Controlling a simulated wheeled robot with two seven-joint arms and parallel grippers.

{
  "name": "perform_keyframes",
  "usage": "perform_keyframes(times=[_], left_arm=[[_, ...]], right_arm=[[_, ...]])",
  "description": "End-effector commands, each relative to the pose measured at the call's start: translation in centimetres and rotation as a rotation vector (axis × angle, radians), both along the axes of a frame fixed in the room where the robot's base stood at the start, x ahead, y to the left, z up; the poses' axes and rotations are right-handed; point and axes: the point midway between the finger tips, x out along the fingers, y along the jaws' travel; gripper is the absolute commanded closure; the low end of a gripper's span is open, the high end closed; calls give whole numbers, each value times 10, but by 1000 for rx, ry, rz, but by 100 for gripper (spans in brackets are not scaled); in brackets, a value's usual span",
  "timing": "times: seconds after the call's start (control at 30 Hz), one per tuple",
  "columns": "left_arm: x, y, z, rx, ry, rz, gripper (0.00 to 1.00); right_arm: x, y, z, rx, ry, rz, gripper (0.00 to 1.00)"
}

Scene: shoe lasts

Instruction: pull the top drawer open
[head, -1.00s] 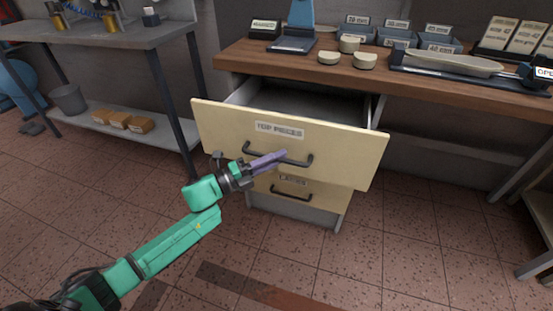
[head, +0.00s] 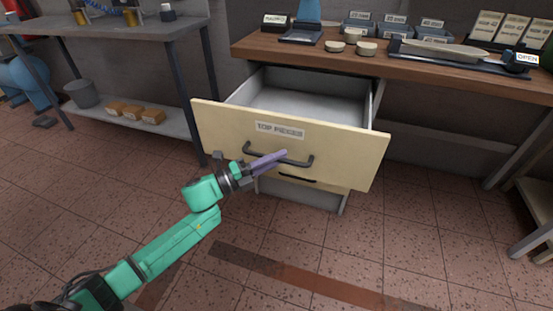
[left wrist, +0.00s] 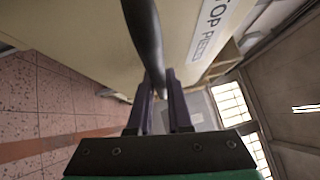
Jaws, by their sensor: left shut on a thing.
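The top drawer (head: 340,149) has a cream front labelled "TOP PIECES" and stands well open below the wooden bench. Its grey interior (head: 310,100) shows and looks empty. Its dark bar handle (head: 298,161) runs across the front, and it also shows close up in the left wrist view (left wrist: 143,30). My left gripper (head: 283,156), with purple fingers, is shut on this handle. In the left wrist view the fingers (left wrist: 160,100) lie on either side of the bar's far part. My right gripper is not in view.
A lower drawer (head: 297,178) is mostly hidden beneath the open one. The wooden bench top (head: 395,68) holds small round pieces, labelled bins and a tray. A grey table (head: 120,30) stands at the left. The tiled floor in front is clear.

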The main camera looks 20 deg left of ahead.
Motion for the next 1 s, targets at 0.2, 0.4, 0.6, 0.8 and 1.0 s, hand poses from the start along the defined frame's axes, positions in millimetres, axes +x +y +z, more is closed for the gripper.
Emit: perform_keyframes(times=[0.2,0.4,0.6,0.8,1.0], left_arm=[[0,0,0,1,1,1,53],[0,0,0,0,0,1,53],[-5,7,-2,0,2,2,53],[-31,36,-8,1,7,3,53],[-67,78,-16,1,7,2,53]], right_arm=[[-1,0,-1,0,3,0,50],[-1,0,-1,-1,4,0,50],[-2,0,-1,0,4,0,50],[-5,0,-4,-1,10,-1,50],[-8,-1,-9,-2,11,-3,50]])
